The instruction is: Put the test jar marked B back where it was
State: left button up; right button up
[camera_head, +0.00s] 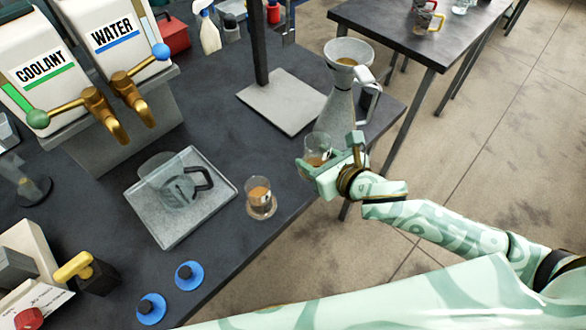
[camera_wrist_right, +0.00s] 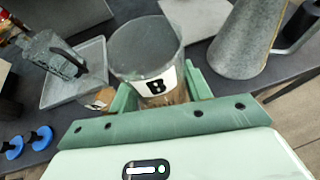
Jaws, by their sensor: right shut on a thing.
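The test jar marked B (camera_wrist_right: 156,85) is a clear glass jar with a white label and brown liquid low inside. It also shows in the head view (camera_head: 317,145), near the right edge of the dark table. My right gripper (camera_head: 320,170) is shut around it, with one finger on each side in the wrist view. The jar looks upright; I cannot tell how far its base is above the table. A second glass jar with brown liquid (camera_head: 260,200) stands on the table to the left, near the front edge. My left gripper is not in view.
A metal jug with a funnel (camera_head: 345,90) stands just behind the held jar. A grey tray (camera_head: 165,232) with a clear pitcher (camera_head: 170,185) lies left of the second jar. Two blue discs (camera_head: 188,275) are at the front. Bare table lies between tray and stand plate (camera_head: 282,103).

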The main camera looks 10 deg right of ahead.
jog(key=w+a+f, duration=0.1)
jog(key=f, duration=0.1)
jog(key=w+a+f+b, duration=0.1)
jog(key=w+f, duration=0.1)
jog(key=w+a+f+b, duration=0.1)
jog(key=a+f, duration=0.1)
jog(key=shift+w, duration=0.3)
jog(key=f, duration=0.1)
jog(key=f+b, duration=0.1)
jog(key=f, duration=0.1)
jog(key=shift+w+a+f+b, duration=0.15)
jog(key=shift+w+f+b, duration=0.1)
jog(key=shift+f+b, duration=0.15)
jog(key=shift+r, duration=0.1)
jog(key=o, duration=1.1)
